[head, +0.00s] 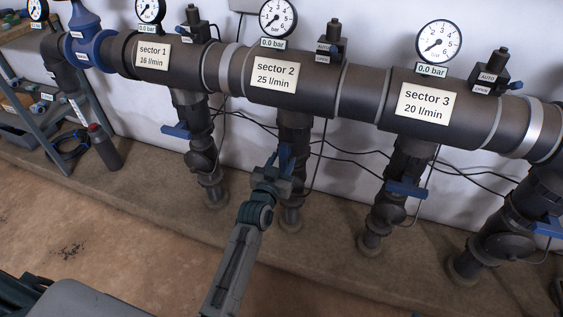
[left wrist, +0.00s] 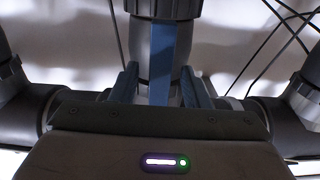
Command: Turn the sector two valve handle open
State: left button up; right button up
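The sector two valve handle (head: 285,155) is blue and sits on the dark pipe below the sign "sector 2, 25 l/min" (head: 275,76). In the left wrist view the handle (left wrist: 163,60) looks like a flat blue bar running lengthwise along the pipe. My left gripper (head: 272,178) is at the handle. Its two blue fingers (left wrist: 160,88) stand on either side of the bar, with a visible gap at least on the left. The bar's lower end is hidden behind the gripper body. My right gripper is not in view.
The sector 1 handle (head: 176,132) and sector 3 handle (head: 407,189) lie across their pipes on either side. Thin black cables (head: 340,150) hang along the wall. A dark bottle (head: 103,147) stands at left. The floor (head: 130,220) in front is mostly clear.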

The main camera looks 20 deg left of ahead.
pick_arm(q)
jog(key=s, duration=1)
jog(key=shift+s+a, duration=0.2)
jog(key=shift+s, duration=0.2)
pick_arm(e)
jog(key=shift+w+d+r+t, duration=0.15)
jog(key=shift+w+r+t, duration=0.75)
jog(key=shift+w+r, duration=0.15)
pick_arm(q)
jog(key=shift+s, duration=0.1)
